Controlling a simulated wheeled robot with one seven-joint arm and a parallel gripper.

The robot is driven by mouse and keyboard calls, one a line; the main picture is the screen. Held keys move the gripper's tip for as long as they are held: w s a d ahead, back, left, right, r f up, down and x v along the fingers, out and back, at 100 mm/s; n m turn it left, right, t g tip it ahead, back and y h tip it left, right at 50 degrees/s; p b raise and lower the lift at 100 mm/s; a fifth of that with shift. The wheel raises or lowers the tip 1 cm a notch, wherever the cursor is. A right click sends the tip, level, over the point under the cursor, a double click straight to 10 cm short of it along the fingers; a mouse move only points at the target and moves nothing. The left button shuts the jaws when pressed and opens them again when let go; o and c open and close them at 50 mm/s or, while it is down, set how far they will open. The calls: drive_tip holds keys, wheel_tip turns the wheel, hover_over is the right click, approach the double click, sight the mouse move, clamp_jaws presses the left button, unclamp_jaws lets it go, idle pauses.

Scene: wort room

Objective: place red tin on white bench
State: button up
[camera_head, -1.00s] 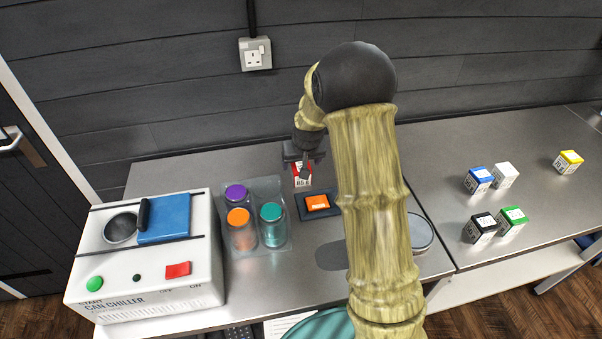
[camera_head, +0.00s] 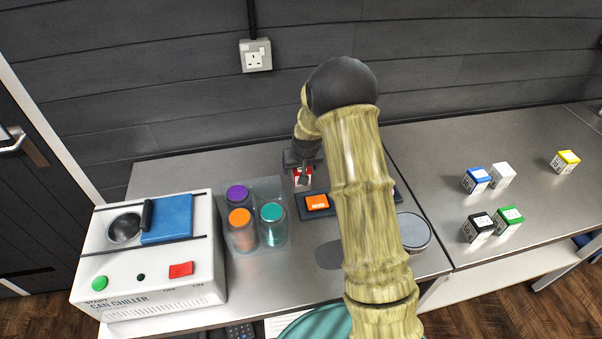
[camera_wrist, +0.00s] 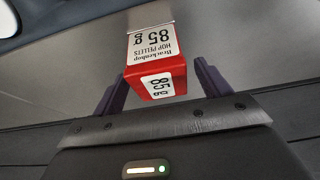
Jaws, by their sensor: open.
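The red tin (camera_wrist: 157,72) is a small box with white "85 g hop pellets" labels, standing between the two fingers of my gripper (camera_wrist: 160,90) in the wrist view. The fingers are open, one on each side of it. In the head view the red tin (camera_head: 303,176) shows partly under my gripper (camera_head: 303,172), on the grey metal bench (camera_head: 200,172) near the wall.
A white can chiller (camera_head: 150,260) stands at left, beside a clear tray with purple, orange (camera_head: 240,230) and teal (camera_head: 272,225) jars. An orange block (camera_head: 317,202) sits on a dark pad. Blue (camera_head: 477,180), white, black, green (camera_head: 509,218) and yellow (camera_head: 565,162) boxes stand on the right bench.

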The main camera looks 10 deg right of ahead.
drive_tip(key=c, duration=1.2)
drive_tip(key=shift+r, duration=0.15)
wheel_tip(320, 180, up, 10)
drive_tip(key=shift+f+b, duration=0.1)
drive_tip(key=shift+b, duration=0.85)
